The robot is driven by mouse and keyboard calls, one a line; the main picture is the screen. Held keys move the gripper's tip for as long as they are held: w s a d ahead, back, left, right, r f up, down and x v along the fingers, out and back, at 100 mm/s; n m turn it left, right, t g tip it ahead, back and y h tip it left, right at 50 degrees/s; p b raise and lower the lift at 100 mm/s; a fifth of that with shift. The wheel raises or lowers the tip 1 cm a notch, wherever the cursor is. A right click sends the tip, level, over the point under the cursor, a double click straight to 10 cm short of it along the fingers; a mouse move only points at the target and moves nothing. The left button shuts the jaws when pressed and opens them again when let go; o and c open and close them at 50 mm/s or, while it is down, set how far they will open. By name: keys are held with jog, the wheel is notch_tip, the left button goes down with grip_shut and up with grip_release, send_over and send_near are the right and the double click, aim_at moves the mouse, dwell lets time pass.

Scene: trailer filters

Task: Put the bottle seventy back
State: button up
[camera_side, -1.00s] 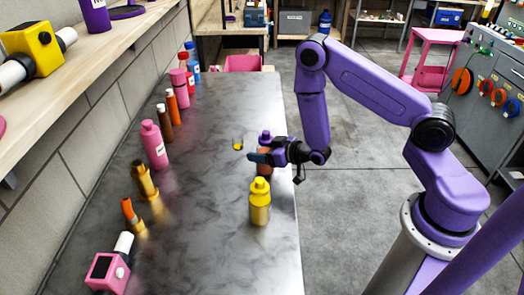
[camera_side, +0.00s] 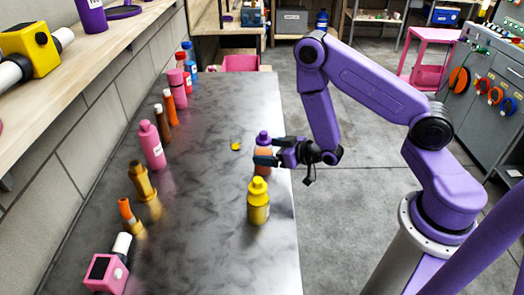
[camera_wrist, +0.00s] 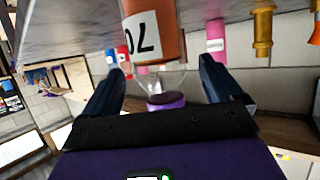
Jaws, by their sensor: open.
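The bottle seventy (camera_side: 263,156) has an orange-brown body and a purple cap. It stands upright on the grey bench, near its right edge. In the wrist view it appears upside down (camera_wrist: 155,40), with a white label reading 70, a clear neck and a purple cap. My gripper (camera_side: 264,161) is open at the bottle. In the wrist view, the dark fingers of my gripper (camera_wrist: 162,64) are spread on either side of the bottle's neck, with gaps visible.
A yellow bottle (camera_side: 258,203) stands close in front. A small yellow spot (camera_side: 236,146) lies left of my gripper. Along the wall stand a pink bottle (camera_side: 152,146), a brown-gold bottle (camera_side: 141,181) and several others. A pink device (camera_side: 105,272) sits at the front left. The bench middle is clear.

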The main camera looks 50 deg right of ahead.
jog(key=shift+v, duration=1.7)
